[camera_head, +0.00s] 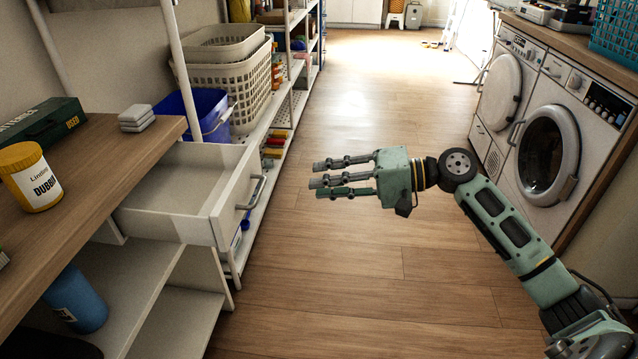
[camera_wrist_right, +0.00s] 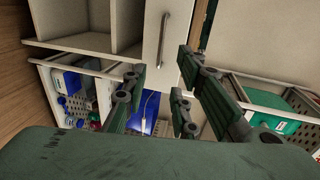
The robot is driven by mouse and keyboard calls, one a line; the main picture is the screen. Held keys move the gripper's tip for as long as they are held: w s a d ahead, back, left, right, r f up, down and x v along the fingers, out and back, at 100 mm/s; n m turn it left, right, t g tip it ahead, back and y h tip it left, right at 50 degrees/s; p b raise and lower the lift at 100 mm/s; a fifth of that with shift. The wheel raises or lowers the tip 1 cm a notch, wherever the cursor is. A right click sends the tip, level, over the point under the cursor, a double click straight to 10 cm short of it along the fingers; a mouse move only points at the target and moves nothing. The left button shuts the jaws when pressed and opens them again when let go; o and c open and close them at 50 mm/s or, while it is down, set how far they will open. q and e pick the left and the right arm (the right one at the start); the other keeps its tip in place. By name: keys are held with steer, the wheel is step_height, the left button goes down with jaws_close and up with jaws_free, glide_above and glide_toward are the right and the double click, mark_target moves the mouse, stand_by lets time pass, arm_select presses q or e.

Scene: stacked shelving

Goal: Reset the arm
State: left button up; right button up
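My right arm (camera_head: 510,235) reaches in from the lower right in the head view. Its green gripper (camera_head: 318,180) hangs over open floor, with the fingers pointing left. In the wrist view the fingers (camera_wrist_right: 160,75) are spread apart with nothing between them. The gripper is apart from the open white drawer (camera_head: 190,228) to its left and from the drawer handle (camera_head: 252,192). The handle also shows in the wrist view (camera_wrist_right: 163,38). My left gripper is not in view.
The drawer sticks out under a wooden counter (camera_head: 95,165) holding a yellow-lidded tub (camera_head: 30,178), a green box (camera_head: 42,122) and grey stacked pieces (camera_head: 137,117). Shelving with a cream basket (camera_head: 235,85) and blue bin (camera_head: 195,112) stands behind. Washing machines (camera_head: 550,145) line the right. Floor between is clear.

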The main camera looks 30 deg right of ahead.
stand_by(0.3)
